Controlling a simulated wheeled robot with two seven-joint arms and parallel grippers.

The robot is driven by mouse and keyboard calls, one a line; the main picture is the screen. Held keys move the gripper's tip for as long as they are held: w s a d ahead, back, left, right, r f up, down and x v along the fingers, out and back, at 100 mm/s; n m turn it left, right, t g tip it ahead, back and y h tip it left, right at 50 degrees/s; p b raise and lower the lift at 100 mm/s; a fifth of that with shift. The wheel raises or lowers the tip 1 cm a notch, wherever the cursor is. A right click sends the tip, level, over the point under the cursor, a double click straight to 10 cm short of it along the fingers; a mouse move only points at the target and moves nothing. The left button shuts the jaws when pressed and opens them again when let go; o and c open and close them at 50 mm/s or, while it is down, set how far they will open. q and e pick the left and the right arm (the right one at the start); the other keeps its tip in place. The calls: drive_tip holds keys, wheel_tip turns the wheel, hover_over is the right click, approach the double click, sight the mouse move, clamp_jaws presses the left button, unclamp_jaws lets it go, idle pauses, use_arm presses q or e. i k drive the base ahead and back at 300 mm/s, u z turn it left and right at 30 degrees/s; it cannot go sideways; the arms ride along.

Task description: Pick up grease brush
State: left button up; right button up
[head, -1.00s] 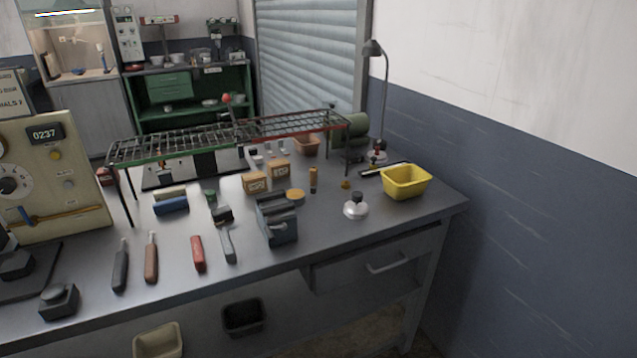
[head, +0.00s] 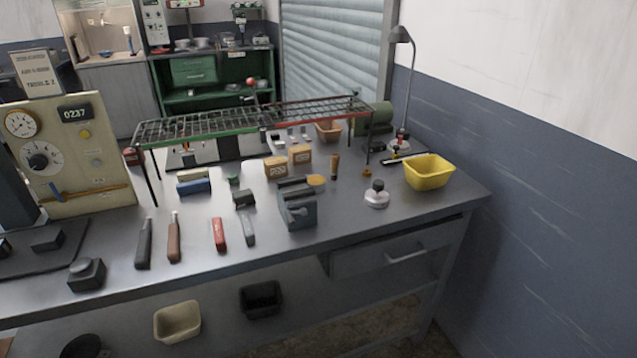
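I cannot single out the grease brush for certain in the head view. Several handled tools lie in a row along the front of the grey workbench (head: 330,228): a dark-handled one (head: 144,243), a brown-handled one (head: 174,240), a red one (head: 219,235) and a grey one (head: 248,229). A small brown upright item (head: 335,167) stands further back, right of the cardboard boxes. Neither of my grippers is in view, and nothing is seen being held.
A grey vise (head: 298,207) stands mid-bench, with a wire rack (head: 250,118) behind it. A yellow bin (head: 428,172), a lamp (head: 411,90) and a small silver can (head: 377,195) are at the right. A gauge panel (head: 65,158) stands left. The bench front right of the vise is clear.

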sight(334, 161)
drive_tip(key=u, duration=0.65)
drive_tip(key=i, duration=1.05)
drive_tip(key=z, duration=0.05)
